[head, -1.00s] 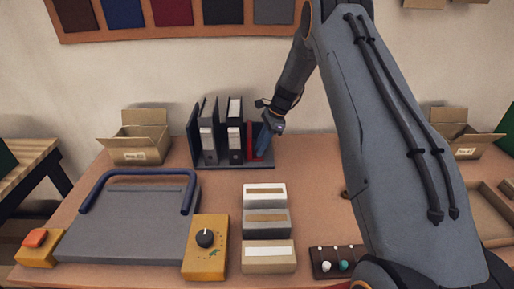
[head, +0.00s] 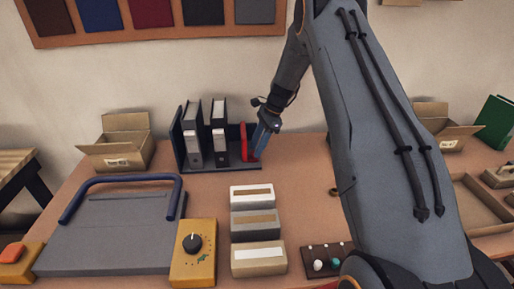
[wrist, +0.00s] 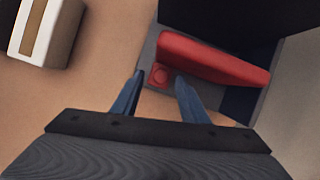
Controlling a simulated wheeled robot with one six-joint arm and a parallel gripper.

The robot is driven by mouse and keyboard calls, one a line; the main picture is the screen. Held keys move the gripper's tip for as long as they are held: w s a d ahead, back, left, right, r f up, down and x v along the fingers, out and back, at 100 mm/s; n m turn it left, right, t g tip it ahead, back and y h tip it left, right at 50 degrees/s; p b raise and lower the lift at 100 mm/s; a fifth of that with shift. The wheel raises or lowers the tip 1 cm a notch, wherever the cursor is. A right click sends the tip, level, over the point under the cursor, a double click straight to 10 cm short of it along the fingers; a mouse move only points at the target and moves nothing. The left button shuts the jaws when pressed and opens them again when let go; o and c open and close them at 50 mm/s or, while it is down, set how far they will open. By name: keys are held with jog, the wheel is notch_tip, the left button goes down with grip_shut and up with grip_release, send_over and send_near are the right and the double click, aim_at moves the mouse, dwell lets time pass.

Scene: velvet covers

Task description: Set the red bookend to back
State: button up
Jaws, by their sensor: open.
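The red bookend (head: 244,143) stands upright at the right end of the dark book rack (head: 233,166), to the right of the grey and black binders (head: 219,130). In the wrist view the red bookend (wrist: 215,60) has a tall plate and a low foot with a round knob (wrist: 159,75). My gripper (head: 262,144) is at the rack's right end, just right of the bookend. In the wrist view its blue fingers (wrist: 157,92) are open, with the knob just beyond and between the tips. I cannot tell whether they touch it.
An open cardboard box (head: 118,143) stands left of the rack. Bare table lies right of the rack.

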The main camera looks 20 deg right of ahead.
jog(key=b+v, duration=0.2)
jog(key=v, duration=0.5)
jog(key=shift+r, duration=0.15)
jog(key=shift+d, duration=0.15)
jog(key=s+a+r+n+h, duration=0.1)
jog(key=s+a+n, duration=0.1)
jog(key=s+n, duration=0.4)
jog(key=s+a+r+n+h, duration=0.1)
jog(key=s+n, duration=0.5)
jog(key=s, duration=1.1)
jog(key=s+a+r+n+t+h, duration=0.1)
jog(key=s+a+n, duration=0.3)
jog(key=s, duration=0.7)
jog(key=shift+s+n+h, duration=0.25)
jog(key=shift+n+h, duration=0.45)
jog(key=shift+n, duration=0.3)
